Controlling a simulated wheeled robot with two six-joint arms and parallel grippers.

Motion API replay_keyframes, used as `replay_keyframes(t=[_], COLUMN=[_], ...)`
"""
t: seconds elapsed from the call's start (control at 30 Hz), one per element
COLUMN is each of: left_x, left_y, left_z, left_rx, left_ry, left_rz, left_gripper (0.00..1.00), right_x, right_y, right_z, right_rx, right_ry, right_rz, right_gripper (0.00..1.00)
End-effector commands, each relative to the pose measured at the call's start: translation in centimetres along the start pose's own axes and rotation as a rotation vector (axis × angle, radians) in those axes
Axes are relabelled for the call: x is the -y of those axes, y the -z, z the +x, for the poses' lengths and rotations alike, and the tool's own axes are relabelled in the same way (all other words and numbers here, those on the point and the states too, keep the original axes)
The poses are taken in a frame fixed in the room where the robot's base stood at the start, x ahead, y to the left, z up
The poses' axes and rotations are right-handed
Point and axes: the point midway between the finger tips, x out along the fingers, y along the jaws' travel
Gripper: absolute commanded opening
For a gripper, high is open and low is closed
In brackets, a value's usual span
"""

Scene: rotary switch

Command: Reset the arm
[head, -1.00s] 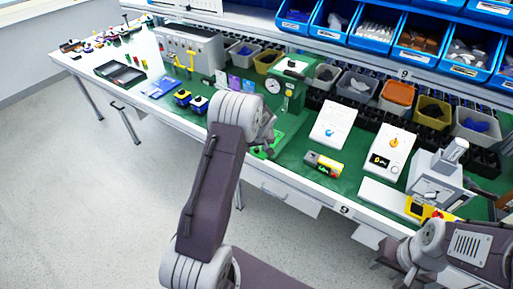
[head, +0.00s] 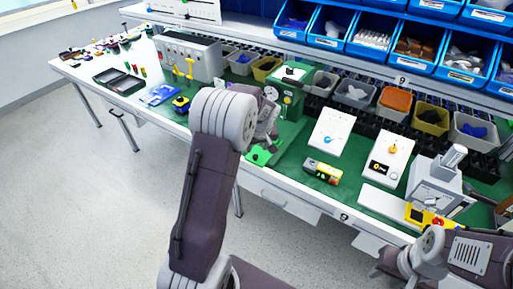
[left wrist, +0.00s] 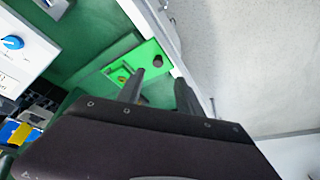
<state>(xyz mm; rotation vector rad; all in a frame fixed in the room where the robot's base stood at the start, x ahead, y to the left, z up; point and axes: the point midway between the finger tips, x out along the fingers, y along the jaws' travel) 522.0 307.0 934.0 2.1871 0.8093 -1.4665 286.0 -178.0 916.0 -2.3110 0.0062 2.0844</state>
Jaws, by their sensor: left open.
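My left gripper (head: 268,140) hangs over the front part of the green bench top, left of two white switch boxes, and holds nothing visible. In the left wrist view its open fingers (left wrist: 160,90) are above a bright green plate (left wrist: 152,57) near the bench edge. The plate also shows in the head view (head: 262,156), partly hidden by the arm. One white box (head: 333,127) has a small blue knob, which shows in the left wrist view (left wrist: 12,43). The other white box (head: 392,158) has an orange knob (head: 391,147) and a dark display. My left gripper touches neither box. My right gripper is not visible.
A yellow-and-black device (head: 322,171) lies in front of the boxes. A grey machine (head: 432,184) and a yellow box with a red button (head: 428,217) stand to the right. A green press (head: 290,92) stands behind my left gripper. Bins (head: 355,95) line the back.

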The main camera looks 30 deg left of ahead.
Motion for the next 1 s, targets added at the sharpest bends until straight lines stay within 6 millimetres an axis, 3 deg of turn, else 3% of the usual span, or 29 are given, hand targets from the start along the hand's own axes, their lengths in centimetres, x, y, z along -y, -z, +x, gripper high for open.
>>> replay_keyframes(t=[0.27, 0.37, 0.43, 0.57, 0.6, 0.8, 0.9, 1.0], left_x=[-0.2, -1.3, -2.0, -1.4, -0.8, 4.2, 5.8, 5.5], left_y=[0.0, 0.8, 0.0, -6.6, -9.0, -21.4, -24.8, -24.6], left_z=[-0.1, -2.1, -4.8, -8.4, -9.1, -10.1, -9.6, -9.6], left_rx=[-0.002, -0.035, -0.048, 0.026, 0.058, 0.235, 0.298, 0.284], left_ry=[-0.003, -0.03, -0.056, -0.096, -0.107, -0.148, -0.165, -0.186], left_rz=[0.004, 0.014, 0.031, 0.095, 0.139, 0.425, 0.556, 0.642], left_gripper=[0.43, 0.43, 0.43, 0.43, 0.43, 0.43, 0.43, 0.43], right_x=[0.0, 0.0, 0.0, 0.0, 0.0, 0.0, 0.0, 0.0], right_y=[0.0, 0.0, 0.1, 0.1, 0.1, 0.1, 0.1, 0.1], right_z=[-0.1, -0.3, -0.6, -1.0, -1.1, -1.3, -1.3, -1.3], right_rx=[0.0, 0.0, 0.0, 0.0, 0.0, 0.0, 0.0, 0.0], right_ry=[0.0, 0.0, 0.0, 0.0, 0.0, 0.0, 0.0, 0.0], right_rz=[0.0, 0.0, 0.0, 0.0, 0.0, 0.0, 0.0, 0.0], right_gripper=[0.37, 0.37, 0.37, 0.37, 0.37, 0.37, 0.37, 0.37])
